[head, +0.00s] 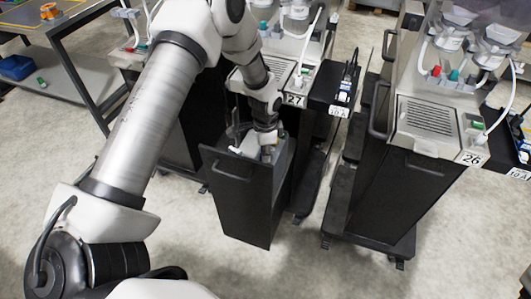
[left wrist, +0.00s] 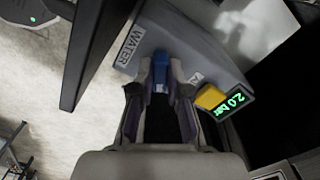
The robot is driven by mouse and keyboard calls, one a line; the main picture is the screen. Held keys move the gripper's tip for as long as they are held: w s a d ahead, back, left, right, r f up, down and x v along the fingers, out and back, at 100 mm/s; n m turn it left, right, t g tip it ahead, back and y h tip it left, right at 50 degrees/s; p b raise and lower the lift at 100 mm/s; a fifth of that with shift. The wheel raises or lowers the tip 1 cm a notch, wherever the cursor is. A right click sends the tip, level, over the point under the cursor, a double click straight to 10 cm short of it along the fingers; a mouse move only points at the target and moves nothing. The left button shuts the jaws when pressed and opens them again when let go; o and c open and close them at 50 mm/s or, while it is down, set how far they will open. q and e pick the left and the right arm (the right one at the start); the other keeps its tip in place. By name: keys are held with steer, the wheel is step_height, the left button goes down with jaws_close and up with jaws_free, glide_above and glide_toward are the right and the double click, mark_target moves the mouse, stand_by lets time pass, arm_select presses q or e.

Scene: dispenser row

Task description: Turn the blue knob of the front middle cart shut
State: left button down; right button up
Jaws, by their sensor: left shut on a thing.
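The middle cart, marked 27 (head: 295,99), has its black front drawer (head: 240,195) pulled out. Inside the drawer is a grey panel, which in the left wrist view carries a WATER label (left wrist: 131,45). My left gripper (left wrist: 160,82) is shut on the blue knob (left wrist: 161,67) beside that label; its fingers cover part of the knob. In the head view my left gripper (head: 262,146) reaches down into the drawer, with its fingertips and the knob mostly hidden. My right gripper is not in view.
A yellow knob (left wrist: 210,97) and a green display reading 2.0 bar (left wrist: 237,99) sit close to the right of my fingers. A dark drawer wall (left wrist: 88,55) stands close on the left. Cart 26 (head: 390,180) stands at the right. The floor in front is clear.

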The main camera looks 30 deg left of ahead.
arm_select(q)
steer(key=m, duration=0.6)
steer(key=shift+s, duration=0.1)
stand_by(0.4)
steer(key=c, duration=1.1)
jaws_free()
steer(key=shift+c, duration=0.2)
step_height(320, 180, up, 12)
steer(key=shift+f, duration=0.1)
